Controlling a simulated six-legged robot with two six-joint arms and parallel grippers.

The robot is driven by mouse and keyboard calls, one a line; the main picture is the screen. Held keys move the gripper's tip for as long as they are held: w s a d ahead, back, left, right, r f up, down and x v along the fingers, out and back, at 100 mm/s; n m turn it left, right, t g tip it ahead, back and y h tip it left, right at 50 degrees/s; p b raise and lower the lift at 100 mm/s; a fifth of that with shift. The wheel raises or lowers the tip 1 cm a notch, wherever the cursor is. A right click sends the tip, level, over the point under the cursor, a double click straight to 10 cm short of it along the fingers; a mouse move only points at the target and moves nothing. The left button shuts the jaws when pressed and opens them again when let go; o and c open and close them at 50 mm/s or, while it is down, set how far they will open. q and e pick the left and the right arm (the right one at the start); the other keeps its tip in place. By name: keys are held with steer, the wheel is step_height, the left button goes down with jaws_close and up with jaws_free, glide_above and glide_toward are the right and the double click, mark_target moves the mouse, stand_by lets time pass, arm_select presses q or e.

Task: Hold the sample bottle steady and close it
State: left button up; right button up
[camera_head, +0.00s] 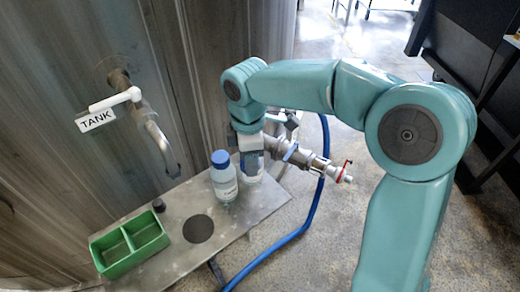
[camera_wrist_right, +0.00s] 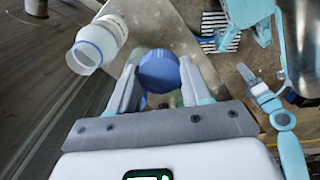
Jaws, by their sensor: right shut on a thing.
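In the head view a clear bottle (camera_head: 223,184) with a blue lid and a label stands upright on the grey metal plate. My right gripper (camera_head: 250,168) is just to its right, pointing down, and its fingertips are hard to make out there. In the right wrist view my right gripper (camera_wrist_right: 160,88) has its fingers on both sides of a round blue cap (camera_wrist_right: 159,68) and is shut on it. What is under the cap is mostly hidden. My left gripper is not in view.
A green two-part tray (camera_head: 130,244) sits at the plate's (camera_head: 255,212) left end, near a small dark knob (camera_head: 158,205). A tap labelled TANK (camera_head: 97,121) juts from the wall above. A metal valve (camera_head: 308,160) and a blue hose (camera_head: 318,205) lie to the right.

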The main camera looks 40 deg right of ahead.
steer(key=a+m+p, duration=0.1)
steer(key=m, duration=0.3)
steer(key=w+a+m+p, duration=0.1)
steer(key=a+m, duration=0.1)
steer(key=m, duration=0.2)
steer(key=a+m+p, duration=0.1)
steer(key=a+m, duration=0.1)
steer(key=m, duration=0.2)
steer(key=shift+w+f+m, duration=0.3)
steer(key=shift+m, duration=0.1)
